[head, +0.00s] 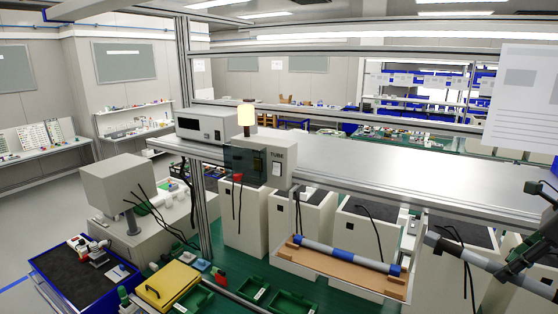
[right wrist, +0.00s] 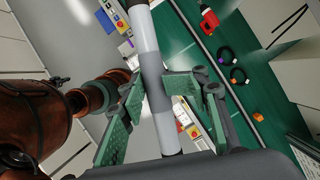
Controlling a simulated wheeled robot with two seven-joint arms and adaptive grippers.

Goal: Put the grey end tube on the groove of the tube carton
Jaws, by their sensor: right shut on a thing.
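The tube carton (head: 360,288) is a long open box with a brown insert, in the lower middle of the head view. A tube with blue ends and a blue middle band (head: 345,253) lies along it. At the right of the head view, my right gripper (head: 512,264) is shut on the grey end tube (head: 458,250), which is tilted and held in the air to the right of the carton. In the right wrist view, the green-padded fingers (right wrist: 158,100) close on the grey middle part of the white tube (right wrist: 146,40). My left gripper is not in view.
A steel shelf (head: 380,170) runs above the carton, with a grey device marked TUBE (head: 277,170) at its left. Pale bins with dark tops (head: 372,228) stand behind the carton. A yellow box (head: 168,285) and green trays (head: 293,300) lie to the left.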

